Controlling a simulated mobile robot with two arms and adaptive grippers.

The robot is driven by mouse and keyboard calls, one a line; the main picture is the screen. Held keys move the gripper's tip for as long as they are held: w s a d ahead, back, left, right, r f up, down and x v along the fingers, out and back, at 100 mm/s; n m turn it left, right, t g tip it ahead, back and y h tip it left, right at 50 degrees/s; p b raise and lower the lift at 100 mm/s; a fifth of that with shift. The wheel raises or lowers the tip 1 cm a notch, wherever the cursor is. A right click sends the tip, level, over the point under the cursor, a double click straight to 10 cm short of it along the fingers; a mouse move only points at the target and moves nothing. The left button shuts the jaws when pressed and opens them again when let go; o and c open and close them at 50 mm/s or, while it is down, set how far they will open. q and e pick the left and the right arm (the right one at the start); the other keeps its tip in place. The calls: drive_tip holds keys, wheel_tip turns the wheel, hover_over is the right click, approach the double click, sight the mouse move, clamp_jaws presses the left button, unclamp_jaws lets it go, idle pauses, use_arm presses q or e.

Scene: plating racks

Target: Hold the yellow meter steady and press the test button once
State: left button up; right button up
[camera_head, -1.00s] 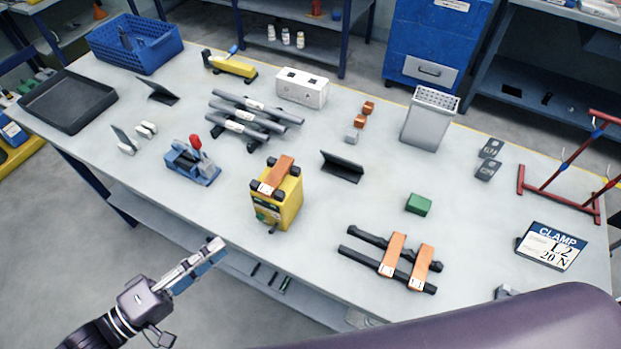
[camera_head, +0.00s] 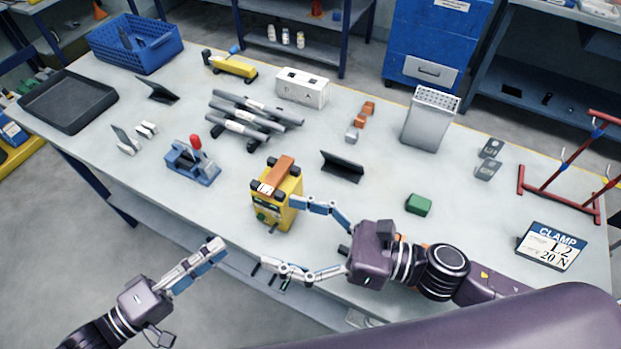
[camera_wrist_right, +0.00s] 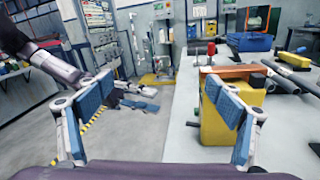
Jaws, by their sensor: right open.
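The yellow meter (camera_head: 289,212) stands upright on the table, with an orange bar and dark corners on top and a small green spot low on its front. My right gripper (camera_head: 280,235) is open; its upper finger is by the meter's right side, its lower finger well in front, past the table's front edge. In the right wrist view the meter (camera_wrist_right: 216,128) is partly hidden behind the right finger; the space between the fingers is empty. Whether that finger touches it is unclear. My left gripper (camera_head: 222,247) is off the front edge, seen edge-on, its opening unclear.
A blue clamp with a red knob (camera_head: 192,170) stands left of the meter. Grey tubes (camera_head: 240,118) lie behind it, and a dark angled stand (camera_head: 342,166) is to its right. A green block (camera_head: 418,205) lies farther right. My right arm hides most of the orange-barred pieces.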

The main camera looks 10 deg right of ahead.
sight(278, 192)
drive_tip(key=w+d+r+t+h, duration=0.1)
drive_tip(key=w+d+t, duration=0.1)
drive_tip(key=w+d, duration=0.45)
drive_tip(key=shift+t+h, duration=0.3)
drive_tip(key=shift+t, duration=0.1)
drive_tip(key=f, duration=0.2)
drive_tip(key=w+f, duration=0.1)
drive_tip(key=f, duration=0.2)
drive_tip(key=w+a+f, duration=0.1)
drive_tip(key=f, duration=0.1)
drive_tip(key=shift+f, duration=0.3)
drive_tip(key=x, duration=0.7)
drive_tip(key=shift+w+a+f, duration=0.1)
drive_tip(key=shift+a+f, duration=0.05)
drive_tip(key=shift+a, duration=0.15)
drive_tip(key=shift+c, duration=0.4)
drive_tip(key=c, duration=1.6)
drive_tip(key=shift+o, duration=0.2)
use_arm(q)
clamp_jaws()
